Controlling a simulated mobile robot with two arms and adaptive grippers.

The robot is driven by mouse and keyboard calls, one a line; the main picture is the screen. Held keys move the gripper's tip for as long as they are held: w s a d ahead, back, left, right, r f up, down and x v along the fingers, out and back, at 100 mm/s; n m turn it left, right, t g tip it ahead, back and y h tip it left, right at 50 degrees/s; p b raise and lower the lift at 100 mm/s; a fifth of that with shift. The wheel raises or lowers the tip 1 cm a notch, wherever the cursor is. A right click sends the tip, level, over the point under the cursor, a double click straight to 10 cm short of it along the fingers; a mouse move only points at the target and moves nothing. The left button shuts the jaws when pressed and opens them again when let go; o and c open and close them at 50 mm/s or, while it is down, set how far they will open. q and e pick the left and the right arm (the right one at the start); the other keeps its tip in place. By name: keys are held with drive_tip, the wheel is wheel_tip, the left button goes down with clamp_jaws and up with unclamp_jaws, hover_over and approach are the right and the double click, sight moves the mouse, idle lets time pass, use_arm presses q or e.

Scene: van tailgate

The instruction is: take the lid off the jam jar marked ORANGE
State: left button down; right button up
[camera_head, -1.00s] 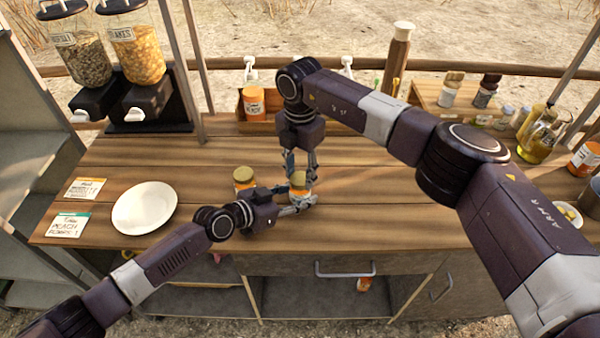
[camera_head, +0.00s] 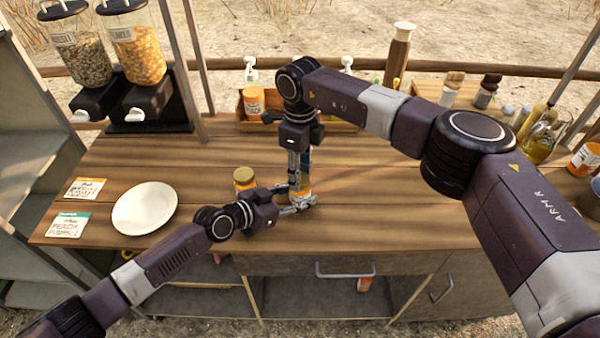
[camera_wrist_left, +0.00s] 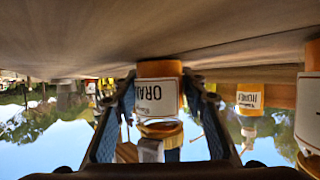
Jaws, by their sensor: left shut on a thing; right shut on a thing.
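The jam jar marked ORANGE (camera_wrist_left: 158,98) shows upside down in the left wrist view, between my left fingers, with part of its name readable. In the head view the jar (camera_head: 303,196) stands near the front of the wooden counter. My left gripper (camera_head: 303,204) is shut around its body from the left. My right gripper (camera_head: 301,182) comes down from above and is shut on the gold lid (camera_wrist_left: 161,130), which is at the jar's mouth. My right fingers mostly hide the lid in the head view. I cannot tell how loose it is.
Another gold-lidded jar (camera_head: 243,178) stands close by, left of the held jar and behind my left wrist. A white plate (camera_head: 145,208) and two label cards (camera_head: 68,225) lie at the left. A wooden crate (camera_head: 244,122) holds a jar at the back. The counter's right middle is clear.

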drive_tip(key=n, duration=2.3)
drive_tip(key=shift+r, duration=0.15)
drive_tip(key=shift+r, duration=1.05)
drive_tip(key=shift+r, duration=2)
use_arm(q)
drive_tip(key=c, duration=1.1)
unclamp_jaws()
drive_tip(key=shift+c, duration=0.2)
